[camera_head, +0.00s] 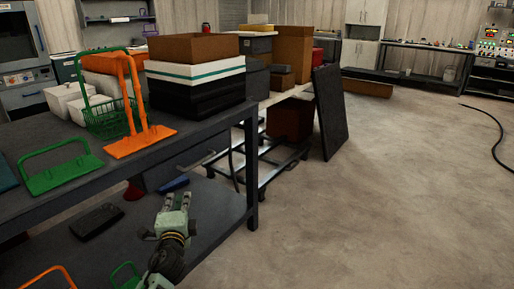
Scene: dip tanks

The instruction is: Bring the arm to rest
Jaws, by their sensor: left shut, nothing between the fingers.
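My left arm (170,258) comes in from the bottom of the head view, dark with a pale green gripper at its end. My left gripper (178,199) is shut and empty. In the picture it appears in front of the table's lower shelf, to the right of a dark flat object (97,221). Whether it touches the shelf cannot be told. My right gripper is not in view.
The dark table (190,140) bears a green basket (105,118), an orange handled rack (140,143), a green handled rack (64,176) and stacked trays (195,75). A cart (275,165) and a leaning black panel (330,110) stand behind. Open floor (400,200) lies right; a cable (495,130) crosses it.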

